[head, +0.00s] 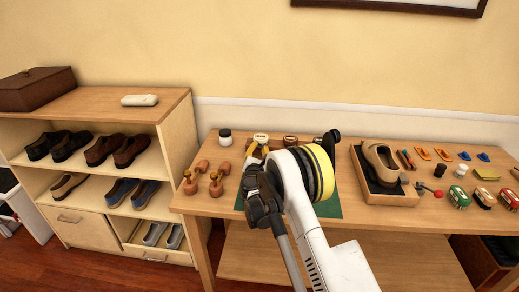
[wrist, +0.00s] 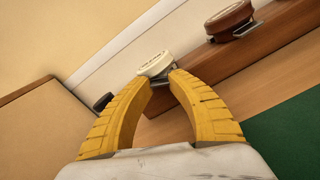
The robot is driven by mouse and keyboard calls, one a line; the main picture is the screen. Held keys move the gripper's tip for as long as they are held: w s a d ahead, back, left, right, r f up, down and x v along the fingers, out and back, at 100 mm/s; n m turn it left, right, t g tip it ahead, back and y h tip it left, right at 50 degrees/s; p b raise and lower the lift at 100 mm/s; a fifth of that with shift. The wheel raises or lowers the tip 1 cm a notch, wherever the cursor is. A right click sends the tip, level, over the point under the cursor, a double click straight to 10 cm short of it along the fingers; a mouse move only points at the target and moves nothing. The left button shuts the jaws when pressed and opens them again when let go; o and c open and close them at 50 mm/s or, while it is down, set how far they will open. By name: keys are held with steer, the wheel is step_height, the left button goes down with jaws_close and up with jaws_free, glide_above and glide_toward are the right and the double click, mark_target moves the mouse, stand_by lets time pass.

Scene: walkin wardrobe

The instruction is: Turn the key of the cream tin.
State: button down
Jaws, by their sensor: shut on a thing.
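The cream tin (head: 261,137) stands at the back of the workbench, in a row with darker tins. In the wrist view its round, pale lid (wrist: 155,63) shows just beyond my fingertips, with small lettering on it. My gripper (wrist: 161,79) has its yellow fingers closed together at the tin's near side, on the small dark key, which the fingertips mostly hide. In the head view my gripper (head: 258,150) is in front of the tin, partly covered by my own arm. How far the key is turned cannot be seen.
A brown tin (wrist: 229,20) with a metal key sits right of the cream tin on a wooden rack (wrist: 265,35). A dark-lidded jar (head: 225,137) is to the left. Wooden shoe trees (head: 216,184) lie at front left; a shoe in a tray (head: 390,195) is at right.

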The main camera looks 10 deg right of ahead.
steer(key=m, duration=0.5)
steer(key=shift+m, duration=0.4)
steer(key=shift+d, duration=0.1)
steer(key=c, duration=1.1)
jaws_free()
steer(key=shift+c, duration=0.2)
steer(key=v, duration=1.2)
steer(key=shift+r, duration=0.1)
